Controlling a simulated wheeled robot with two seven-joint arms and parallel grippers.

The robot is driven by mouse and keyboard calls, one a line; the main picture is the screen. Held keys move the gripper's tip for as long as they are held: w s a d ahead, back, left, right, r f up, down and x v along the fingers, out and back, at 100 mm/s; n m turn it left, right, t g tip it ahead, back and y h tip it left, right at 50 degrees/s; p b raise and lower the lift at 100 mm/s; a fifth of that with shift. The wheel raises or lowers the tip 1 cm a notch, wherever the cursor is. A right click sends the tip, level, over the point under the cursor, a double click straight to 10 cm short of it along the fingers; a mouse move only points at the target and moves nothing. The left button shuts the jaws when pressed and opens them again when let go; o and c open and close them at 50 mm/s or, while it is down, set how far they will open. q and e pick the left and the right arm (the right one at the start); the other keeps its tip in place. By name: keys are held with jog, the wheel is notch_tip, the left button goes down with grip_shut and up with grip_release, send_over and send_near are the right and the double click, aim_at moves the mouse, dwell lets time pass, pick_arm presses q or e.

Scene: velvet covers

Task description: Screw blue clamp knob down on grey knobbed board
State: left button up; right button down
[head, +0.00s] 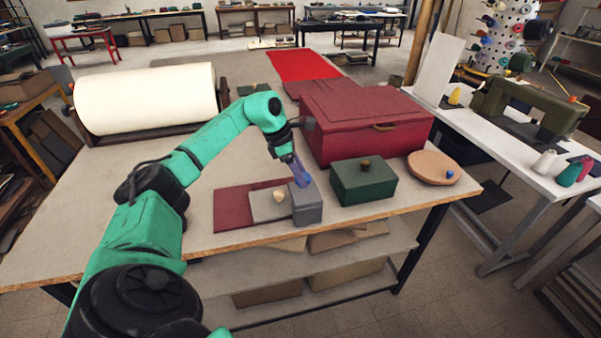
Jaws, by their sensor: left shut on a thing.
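The grey knobbed board (262,208) lies flat near the table's front edge, partly over a dark red panel (232,210). It carries a pale round knob (280,196), and a taller grey block (308,210) stands at its right end. My left gripper (299,172) reaches down over the block from above and is shut on the blue clamp knob (301,180). The blue knob is upright or slightly tilted at the top of the block. Its lower end is too small to tell how it meets the block. My right gripper is not in view.
A green box (364,186) with a brown knob stands just right of the block. A round tan board (434,168) with a blue knob is farther right. A large dark red chest (350,110) stands behind, and a cream roll (147,98) at back left. The left tabletop is clear.

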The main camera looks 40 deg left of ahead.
pick_arm(q)
jog(key=shift+r, duration=0.1)
jog(key=o, duration=1.4)
jog(key=shift+c, duration=0.2)
jog(key=b+v, duration=0.1)
jog(key=v, duration=1.3)
jog(key=shift+r, duration=0.25)
